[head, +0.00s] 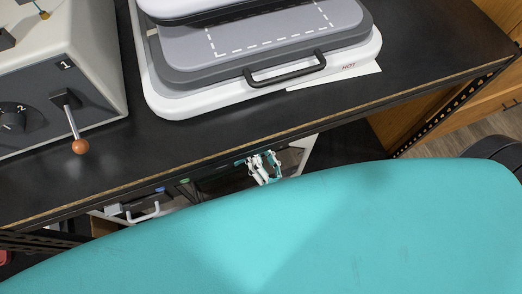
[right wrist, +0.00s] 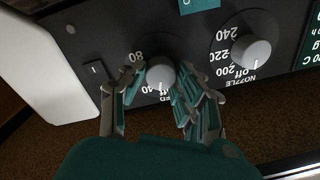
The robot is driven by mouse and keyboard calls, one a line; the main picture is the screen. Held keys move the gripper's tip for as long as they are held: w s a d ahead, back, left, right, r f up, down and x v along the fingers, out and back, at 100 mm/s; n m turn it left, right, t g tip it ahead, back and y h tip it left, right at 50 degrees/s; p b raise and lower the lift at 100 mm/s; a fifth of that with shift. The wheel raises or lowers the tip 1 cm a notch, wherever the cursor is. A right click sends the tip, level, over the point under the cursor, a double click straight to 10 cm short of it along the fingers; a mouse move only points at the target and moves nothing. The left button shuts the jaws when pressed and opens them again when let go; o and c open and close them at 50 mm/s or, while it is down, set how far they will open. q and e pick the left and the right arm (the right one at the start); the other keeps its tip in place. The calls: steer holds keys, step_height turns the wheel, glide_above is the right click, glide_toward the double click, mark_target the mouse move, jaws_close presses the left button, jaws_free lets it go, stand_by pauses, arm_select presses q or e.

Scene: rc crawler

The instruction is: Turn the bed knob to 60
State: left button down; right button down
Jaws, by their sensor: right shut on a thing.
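The bed knob (right wrist: 161,71) is a round grey knob on a dark panel in the right wrist view. Figures 80 and 40 and the word Off show around it; the rest of its scale is hidden by the fingers. Its pale mark sits at the lower edge in the picture, near Off. My right gripper (right wrist: 160,82) has its fingers on both sides of this knob, shut on it. In the head view my right gripper (head: 263,167) is small, below the bench's front edge, and the knob cannot be made out there. My left gripper is not in view.
A nozzle knob (right wrist: 252,53) is to the right of the bed knob, and a small switch (right wrist: 95,70) to its left. In the head view, the black benchtop (head: 415,65) carries a heat press (head: 265,40) and a grey box with a lever (head: 72,120).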

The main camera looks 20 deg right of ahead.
steer(key=shift+f+m+h, duration=0.1)
steer(key=shift+m+h, duration=0.15)
steer(key=shift+m, duration=3.35)
steer(key=shift+f+m+h, duration=0.1)
steer(key=shift+m+h, duration=0.15)
steer(key=shift+m, duration=3.35)
steer(key=c, duration=0.9)
jaws_free()
steer(key=shift+c, duration=0.2)
steer(key=s, duration=1.2)
steer(key=shift+d+f, duration=0.2)
steer(key=shift+f, duration=0.05)
